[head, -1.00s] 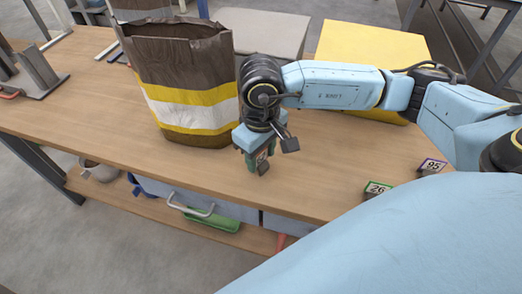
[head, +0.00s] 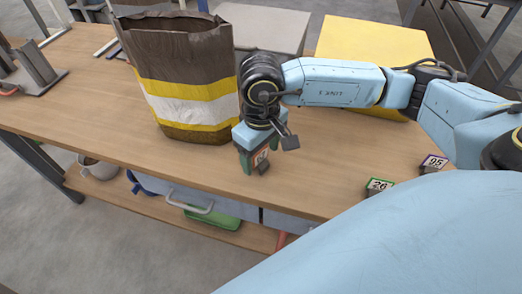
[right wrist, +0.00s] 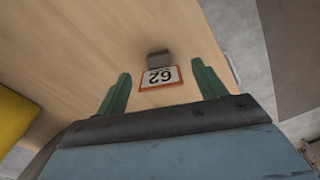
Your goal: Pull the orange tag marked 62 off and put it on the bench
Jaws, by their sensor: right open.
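The orange-edged tag marked 62 (right wrist: 160,78) shows in the right wrist view, upside down, against a small grey block (right wrist: 159,59) on the bench (right wrist: 95,45). In the head view the tag (head: 262,156) is partly covered by my right gripper (head: 257,161). The gripper points down over the bench near its front edge. Its green fingers are open, one on each side of the tag, with gaps on both sides in the right wrist view (right wrist: 161,70). I cannot tell how far the fingertips are above the bench. My left gripper is not in view.
A green tag marked 26 (head: 379,186) and a purple tag marked 95 (head: 434,163) stand to the right on the bench. A brown paper sack (head: 187,62) stands left of the gripper. A yellow box (head: 375,42) is behind my right arm. The bench's left front is clear.

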